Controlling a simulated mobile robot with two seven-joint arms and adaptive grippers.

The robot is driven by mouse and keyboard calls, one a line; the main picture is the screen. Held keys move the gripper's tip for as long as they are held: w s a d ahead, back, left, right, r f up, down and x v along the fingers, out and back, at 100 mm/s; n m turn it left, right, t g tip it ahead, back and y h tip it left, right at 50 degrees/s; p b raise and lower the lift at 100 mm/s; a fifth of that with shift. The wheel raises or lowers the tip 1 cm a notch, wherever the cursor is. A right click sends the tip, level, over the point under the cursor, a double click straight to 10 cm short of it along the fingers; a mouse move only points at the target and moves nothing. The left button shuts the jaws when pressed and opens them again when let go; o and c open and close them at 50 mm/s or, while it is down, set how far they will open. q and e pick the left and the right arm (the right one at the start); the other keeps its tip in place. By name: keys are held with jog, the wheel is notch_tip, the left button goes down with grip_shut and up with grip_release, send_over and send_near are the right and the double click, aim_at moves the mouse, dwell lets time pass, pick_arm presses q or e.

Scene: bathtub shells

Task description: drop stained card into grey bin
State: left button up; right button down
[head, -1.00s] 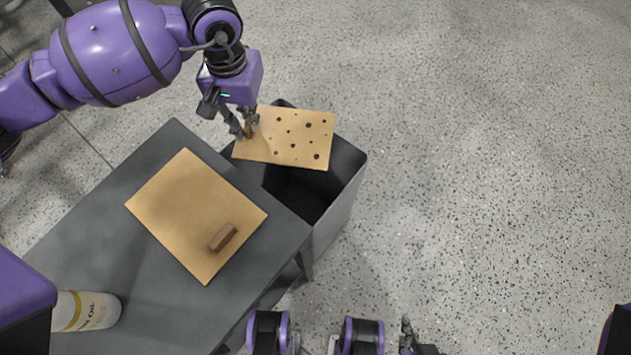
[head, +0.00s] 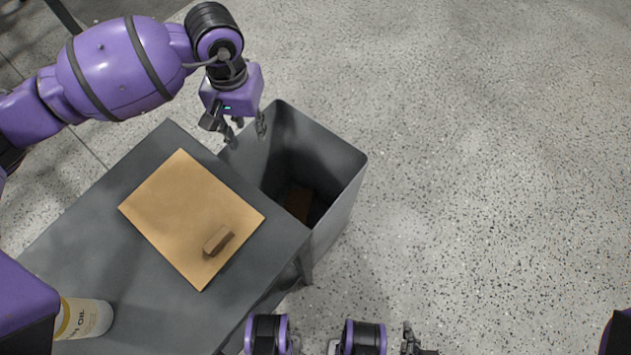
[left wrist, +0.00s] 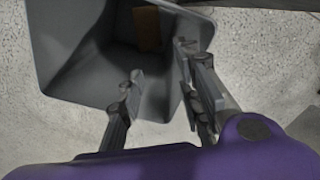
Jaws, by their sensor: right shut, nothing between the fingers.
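The grey bin (head: 338,195) stands open beside the table. The stained card (head: 298,198) lies deep inside it as a dim brown patch, mostly hidden by shadow and the bin wall; its spots cannot be made out. The card also shows as a brown patch in the left wrist view (left wrist: 147,28). My left gripper (head: 245,133) is open and empty above the bin's far-left rim, and its spread fingers show in the left wrist view (left wrist: 160,66). My right gripper (head: 409,342) is shut and empty at the bottom edge of the head view, partly cut off.
A dark grey table (head: 110,240) adjoins the bin on the left. On it lie a plain tan board (head: 180,205) with a brown block (head: 218,240) on top, and a white oil bottle (head: 88,318). The speckled floor (head: 490,180) to the right is clear.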

pick_arm(q)
jog(key=shift+r, duration=0.1)
notch_tip(320, 180, up, 12)
dwell(0.4)
dwell(0.4)
